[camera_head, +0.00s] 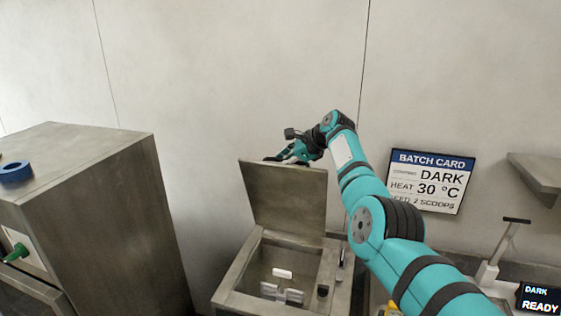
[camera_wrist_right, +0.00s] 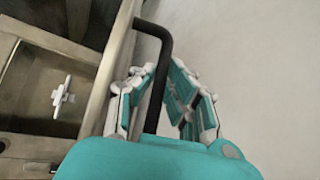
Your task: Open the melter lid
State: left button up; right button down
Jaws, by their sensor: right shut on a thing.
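The melter lid (camera_head: 283,200) is a grey metal plate. It stands raised, close to upright, at the back of the square melter box (camera_head: 238,272), so the inside of the box shows. My right gripper (camera_head: 290,155) is at the lid's top edge, partly behind it. In the right wrist view my right gripper (camera_wrist_right: 158,78) is shut on the black lid handle (camera_wrist_right: 158,36), which runs between its fingers beside the lid (camera_wrist_right: 115,75). My left gripper is not in view.
White pieces (camera_head: 283,273) lie inside the melter. A large metal cabinet (camera_head: 100,200) stands to the left with a blue ring (camera_head: 15,172) on top. A batch card (camera_head: 431,181) hangs on the wall; a scale display (camera_head: 540,298) and wall shelf (camera_head: 540,172) are at right.

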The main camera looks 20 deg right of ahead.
dwell(0.3)
jog(key=c, duration=1.6)
grip_release()
jog(key=v, duration=1.2)
